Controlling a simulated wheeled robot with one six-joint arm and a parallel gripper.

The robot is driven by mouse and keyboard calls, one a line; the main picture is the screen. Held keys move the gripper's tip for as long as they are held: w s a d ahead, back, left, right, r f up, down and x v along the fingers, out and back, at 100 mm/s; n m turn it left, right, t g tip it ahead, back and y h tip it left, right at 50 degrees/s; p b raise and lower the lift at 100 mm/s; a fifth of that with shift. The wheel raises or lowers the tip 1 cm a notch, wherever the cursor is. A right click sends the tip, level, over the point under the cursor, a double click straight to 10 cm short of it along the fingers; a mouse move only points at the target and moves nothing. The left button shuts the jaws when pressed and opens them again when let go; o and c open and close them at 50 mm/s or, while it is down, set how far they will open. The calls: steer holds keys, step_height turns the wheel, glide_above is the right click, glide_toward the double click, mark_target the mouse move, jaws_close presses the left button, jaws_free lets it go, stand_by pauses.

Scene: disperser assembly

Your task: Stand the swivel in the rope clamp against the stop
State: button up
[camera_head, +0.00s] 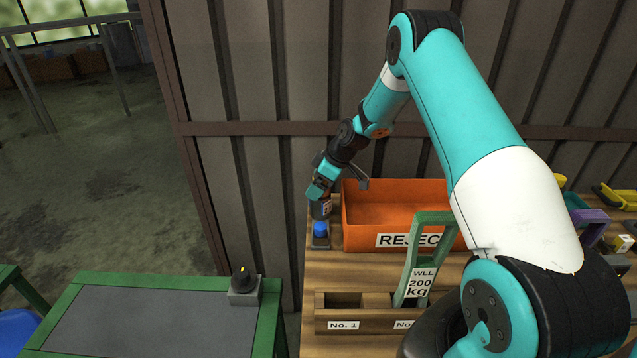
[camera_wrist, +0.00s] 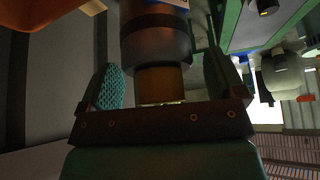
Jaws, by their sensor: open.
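My gripper (camera_head: 321,200) points down at the far left end of the wooden table, left of the orange bin. In the wrist view its two fingers (camera_wrist: 163,86) stand apart, one on each side of a dark round part (camera_wrist: 155,50) with a brownish narrower end. Gaps show between the fingers and this part. In the head view a blue piece (camera_head: 320,228) shows just below my gripper, on a small dark block (camera_head: 320,241). I cannot tell for sure which of these is the swivel or the rope clamp, or make out the stop.
The orange REJECT bin (camera_head: 362,238) stands close right of my gripper. A wooden rack (camera_head: 372,321) with numbered slots holds a green frame (camera_head: 411,262) labelled WLL 200 kg. A grey-topped green table (camera_head: 150,318) with a black knob (camera_head: 243,278) is at the lower left.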

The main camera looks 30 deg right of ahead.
steer(key=a+b+v, duration=0.1)
steer(key=b+v, duration=0.2)
steer(key=v, duration=0.9)
steer(key=s+a+r+g, duration=0.1)
steer(key=s+a+r, duration=0.4)
steer(key=a, duration=0.5)
steer(key=s+a+r+g, duration=0.1)
steer(key=s+a+r, duration=0.35)
steer(key=a, duration=0.55)
steer(key=s+a+m+g, duration=0.1)
steer(key=s+a, duration=0.3)
steer(key=s, duration=0.7)
steer(key=s+a+r+m+g, duration=0.1)
steer(key=s+a, duration=0.3)
steer(key=s, duration=0.8)
steer(key=shift+a+r, duration=0.3)
steer(key=shift+a, duration=0.1)
